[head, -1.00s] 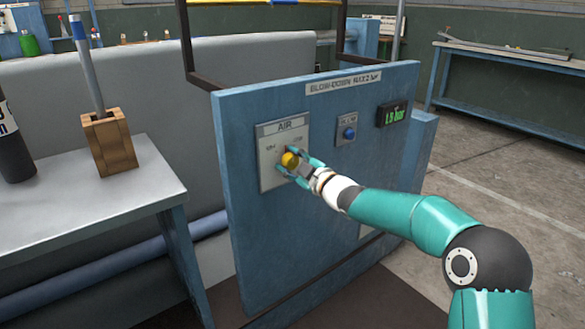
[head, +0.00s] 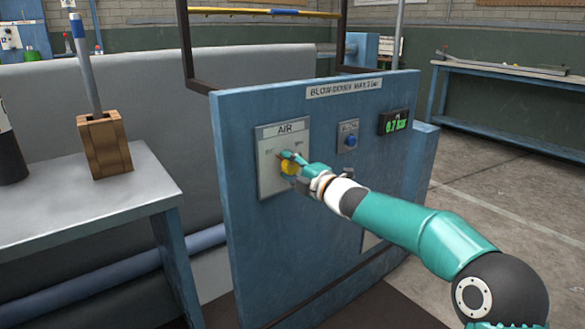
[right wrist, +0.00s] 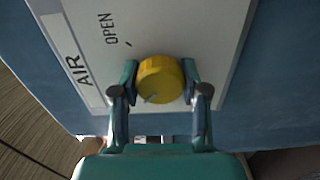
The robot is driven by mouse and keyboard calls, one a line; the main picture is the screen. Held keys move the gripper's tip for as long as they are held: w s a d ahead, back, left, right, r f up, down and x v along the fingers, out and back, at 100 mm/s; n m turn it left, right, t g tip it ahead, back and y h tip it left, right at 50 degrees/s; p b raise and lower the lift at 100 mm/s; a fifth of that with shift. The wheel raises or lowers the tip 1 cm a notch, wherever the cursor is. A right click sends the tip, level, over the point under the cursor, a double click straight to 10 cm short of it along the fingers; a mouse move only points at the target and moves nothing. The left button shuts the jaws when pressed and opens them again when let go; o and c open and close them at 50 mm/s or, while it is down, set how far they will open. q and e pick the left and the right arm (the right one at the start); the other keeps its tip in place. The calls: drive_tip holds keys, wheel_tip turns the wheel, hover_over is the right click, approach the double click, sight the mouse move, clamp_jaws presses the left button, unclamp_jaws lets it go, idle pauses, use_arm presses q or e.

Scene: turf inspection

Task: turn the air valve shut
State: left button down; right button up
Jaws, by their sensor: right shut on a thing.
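The yellow air valve knob (head: 289,168) sits on a pale plate marked AIR (head: 270,183) on the blue panel. My right gripper (head: 291,164) is shut on the knob and partly hides it in the head view. In the right wrist view the yellow knob (right wrist: 160,80) lies between the two teal fingers of the gripper (right wrist: 160,88), and a small grey mark shows near its lower left edge. The word OPEN is readable on the plate there; the other label is hidden. My left gripper is not in view.
A green display (head: 395,122) on the panel appears to read 0.7 bar. A blue button (head: 350,141) sits between it and the AIR plate. A grey table (head: 75,205) with a wooden block (head: 106,148) stands at left.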

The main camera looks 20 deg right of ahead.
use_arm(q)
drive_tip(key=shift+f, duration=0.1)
use_arm(e)
drive_tip(key=shift+d+r, duration=0.25)
drive_tip(key=shift+d, duration=0.05)
drive_tip(key=o, duration=1)
drive_tip(key=shift+w, duration=0.1)
drive_tip(key=shift+o, duration=0.7)
drive_tip(key=shift+a+f, duration=0.15)
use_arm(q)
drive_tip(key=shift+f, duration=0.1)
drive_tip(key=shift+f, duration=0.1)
use_arm(e)
drive_tip(key=shift+s, duration=0.4)
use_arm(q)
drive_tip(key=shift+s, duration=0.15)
use_arm(e)
drive_tip(key=v, duration=1.1)
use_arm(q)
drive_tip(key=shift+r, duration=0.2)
use_arm(e)
drive_tip(key=shift+s, duration=0.1)
